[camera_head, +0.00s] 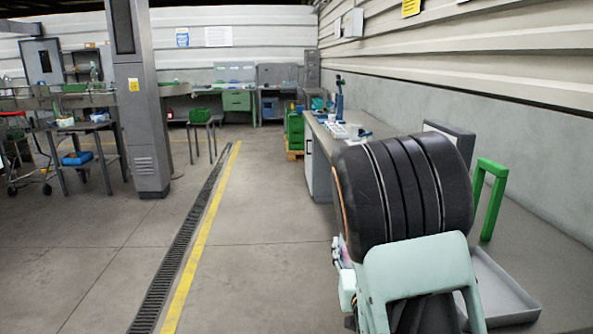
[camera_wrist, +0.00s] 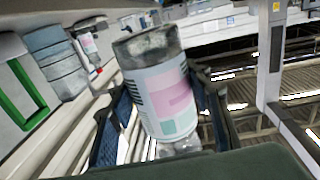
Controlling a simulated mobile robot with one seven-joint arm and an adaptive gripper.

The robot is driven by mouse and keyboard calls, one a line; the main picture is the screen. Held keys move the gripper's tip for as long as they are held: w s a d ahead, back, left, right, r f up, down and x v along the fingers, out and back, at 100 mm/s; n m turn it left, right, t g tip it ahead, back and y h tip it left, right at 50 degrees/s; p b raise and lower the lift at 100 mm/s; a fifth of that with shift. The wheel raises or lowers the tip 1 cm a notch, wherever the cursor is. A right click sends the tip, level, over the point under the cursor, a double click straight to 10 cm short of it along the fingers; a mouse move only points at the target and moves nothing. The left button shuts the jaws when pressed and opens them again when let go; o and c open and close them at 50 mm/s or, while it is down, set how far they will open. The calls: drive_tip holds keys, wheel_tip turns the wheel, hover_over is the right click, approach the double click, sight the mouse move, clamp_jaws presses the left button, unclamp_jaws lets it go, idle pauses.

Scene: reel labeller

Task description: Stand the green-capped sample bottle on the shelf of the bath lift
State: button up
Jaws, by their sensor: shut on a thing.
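In the wrist view, my gripper (camera_wrist: 162,92) is shut on a bottle (camera_wrist: 168,95) with a white, pink and teal label and a dark grey end towards the top of the picture. The bottle is tilted in the picture, with one dark finger on each side. No green cap shows on it, and its lower end is partly hidden by the dark edge in front.
A green upright frame (camera_head: 490,200) and a grey tray (camera_head: 500,287) are on the right, beside my arm; the frame also shows in the wrist view (camera_wrist: 22,95). A counter (camera_head: 318,150) with small items runs along the right wall. The floor (camera_head: 265,215) left of my arm is clear.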

wheel_tip(320, 180, up, 19)
drive_tip(key=p, duration=1.7)
drive_tip(key=shift+f, duration=0.2)
drive_tip(key=shift+r+p, duration=0.55)
drive_tip(key=shift+p, duration=0.15)
drive_tip(key=shift+a, duration=0.15)
